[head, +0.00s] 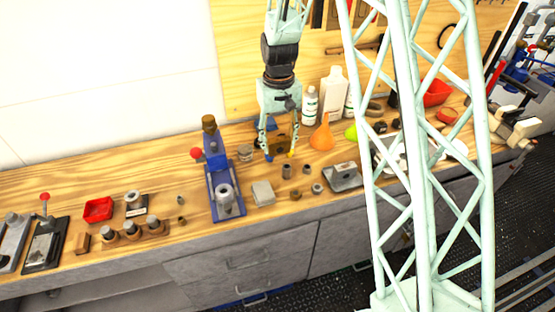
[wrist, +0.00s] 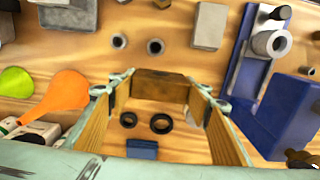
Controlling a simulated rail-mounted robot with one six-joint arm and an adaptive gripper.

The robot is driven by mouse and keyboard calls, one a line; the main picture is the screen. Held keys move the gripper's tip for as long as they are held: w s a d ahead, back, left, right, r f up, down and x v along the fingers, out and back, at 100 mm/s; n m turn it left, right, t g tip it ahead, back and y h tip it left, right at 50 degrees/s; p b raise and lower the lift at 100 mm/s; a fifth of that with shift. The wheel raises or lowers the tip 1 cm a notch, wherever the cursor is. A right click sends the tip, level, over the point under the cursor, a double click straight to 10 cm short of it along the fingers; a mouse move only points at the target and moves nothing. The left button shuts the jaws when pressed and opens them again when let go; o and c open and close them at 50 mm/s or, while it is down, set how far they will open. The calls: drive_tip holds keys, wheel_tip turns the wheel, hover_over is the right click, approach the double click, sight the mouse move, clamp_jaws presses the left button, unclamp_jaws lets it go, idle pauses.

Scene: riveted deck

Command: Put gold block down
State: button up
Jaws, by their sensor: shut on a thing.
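My gripper (head: 277,150) is over the back part of the wooden bench (head: 160,142), right of the blue press. It is shut on the gold block (head: 282,143), a brownish-gold piece between its fingers. In the wrist view the gold block (wrist: 160,84) spans the gap between the two fingertips of my gripper (wrist: 160,92). Fingers hide part of the block in the head view. I cannot tell whether its underside touches the bench.
The blue press (head: 222,185) stands left of the gripper. An orange funnel (head: 321,137) and white bottles (head: 333,88) stand to the right. Small grey bushings (head: 286,171) and a grey box (head: 263,193) lie in front. Dark rings (wrist: 161,123) show between my fingers.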

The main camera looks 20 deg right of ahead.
sight(279, 139)
drive_tip(key=shift+f, duration=2.15)
drive_tip(key=shift+f+b, duration=0.35)
drive_tip(key=shift+f, duration=1.5)
drive_tip(key=shift+f, duration=0.2)
drive_tip(key=o, duration=1.1)
drive_tip(key=shift+r, duration=0.25)
wheel_tip(279, 139, up, 10)
drive_tip(key=shift+p, duration=0.5)
drive_tip(key=shift+r, duration=0.95)
